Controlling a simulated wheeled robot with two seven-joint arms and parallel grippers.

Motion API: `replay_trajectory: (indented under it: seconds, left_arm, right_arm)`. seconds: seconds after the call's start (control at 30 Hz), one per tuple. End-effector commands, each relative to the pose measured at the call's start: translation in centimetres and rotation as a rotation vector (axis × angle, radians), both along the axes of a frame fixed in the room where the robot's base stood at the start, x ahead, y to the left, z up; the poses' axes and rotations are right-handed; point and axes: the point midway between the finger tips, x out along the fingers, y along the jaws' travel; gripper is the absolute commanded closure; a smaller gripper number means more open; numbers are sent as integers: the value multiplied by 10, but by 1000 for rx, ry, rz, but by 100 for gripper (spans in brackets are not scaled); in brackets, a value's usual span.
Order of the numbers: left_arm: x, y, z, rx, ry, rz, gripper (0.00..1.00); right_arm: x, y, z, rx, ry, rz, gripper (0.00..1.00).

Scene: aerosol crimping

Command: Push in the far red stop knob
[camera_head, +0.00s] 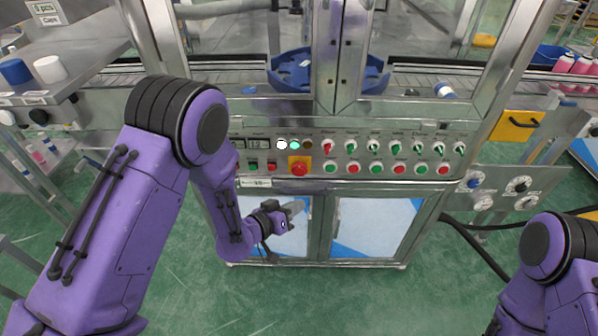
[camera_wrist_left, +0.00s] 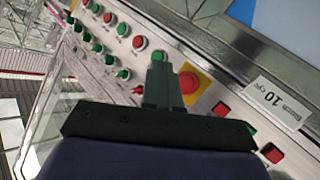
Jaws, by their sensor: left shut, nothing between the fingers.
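The control panel (camera_head: 265,155) carries a large red mushroom knob (camera_head: 299,169) on a yellow plate. Right of it runs a row of green and red round buttons, with the farthest red button (camera_head: 443,169) at the right end. I cannot tell which one is the far red stop knob. My left gripper (camera_head: 303,204) is shut and empty, below and in front of the panel. In the left wrist view its fingers (camera_wrist_left: 158,72) overlap the panel just left of the mushroom knob (camera_wrist_left: 188,82); contact cannot be told. My right gripper is not in view.
Selector switches (camera_head: 350,147) line the panel above the buttons. Square green and red buttons (camera_head: 271,166) sit left of the mushroom knob. Below are glass cabinet doors (camera_head: 375,225). A conveyor with a blue fixture (camera_head: 290,70) lies behind. The floor in front is clear.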

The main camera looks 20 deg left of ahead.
Motion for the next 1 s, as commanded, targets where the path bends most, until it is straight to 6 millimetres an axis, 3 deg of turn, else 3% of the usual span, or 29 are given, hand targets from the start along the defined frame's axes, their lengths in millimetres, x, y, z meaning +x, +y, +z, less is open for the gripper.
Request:
replay_trajectory:
  seconds: [0.27, 0.7, 1.0]
  left_arm:
    - [12, 4, -1, 0, -1, 1, 100]
    - [71, 21, -1, 0, 1, 2, 100]
    - [84, 25, -1, 1, 2, 2, 100]
  right_arm:
    - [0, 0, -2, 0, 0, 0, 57]
    - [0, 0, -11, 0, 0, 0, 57]
    - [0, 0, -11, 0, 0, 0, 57]
